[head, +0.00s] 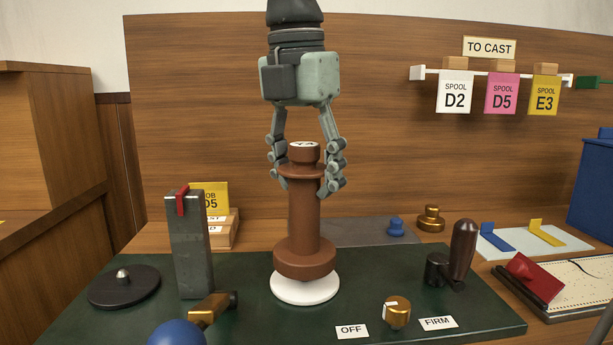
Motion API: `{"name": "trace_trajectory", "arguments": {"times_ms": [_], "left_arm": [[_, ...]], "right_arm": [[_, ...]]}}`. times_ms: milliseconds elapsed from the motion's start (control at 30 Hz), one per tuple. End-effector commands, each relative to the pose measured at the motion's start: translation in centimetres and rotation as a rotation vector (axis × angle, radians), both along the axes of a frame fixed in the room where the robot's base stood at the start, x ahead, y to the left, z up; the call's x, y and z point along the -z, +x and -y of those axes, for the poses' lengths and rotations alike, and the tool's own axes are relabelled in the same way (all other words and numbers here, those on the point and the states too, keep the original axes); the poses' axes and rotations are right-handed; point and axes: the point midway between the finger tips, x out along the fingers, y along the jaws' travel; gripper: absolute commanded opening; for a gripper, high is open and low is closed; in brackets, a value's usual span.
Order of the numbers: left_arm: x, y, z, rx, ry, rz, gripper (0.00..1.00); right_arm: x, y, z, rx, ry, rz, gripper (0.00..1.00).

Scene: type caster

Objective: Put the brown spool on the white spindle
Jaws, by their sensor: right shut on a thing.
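The brown spool (304,225) stands upright in the middle of the head view, its wide lower flange over a white round disc (305,288) on the dark green board. The disc is likely the base of the white spindle; any upright pin is hidden by the spool. I cannot tell whether the flange touches the disc. My right gripper (306,180) comes down from above and is shut on the spool's upper neck, one finger on each side. The spool's top cap shows between the fingers. My left gripper is not in view.
The dark green board (255,325) carries a grey metal post (190,245), a black disc with a knob (124,286), a brass knob (396,311) between OFF and FIRM labels, and a dark-handled lever (462,250). A blue ball (177,333) is at the front. Tags hang at the back right.

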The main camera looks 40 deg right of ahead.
Motion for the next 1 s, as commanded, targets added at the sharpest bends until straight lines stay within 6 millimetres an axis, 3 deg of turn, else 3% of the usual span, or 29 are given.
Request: {"name": "trace_trajectory", "arguments": {"times_ms": [1000], "left_arm": [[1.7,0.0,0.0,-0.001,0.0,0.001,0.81]], "right_arm": [[2.1,0.0,0.0,0.0,0.0,0.0,0.06]]}}
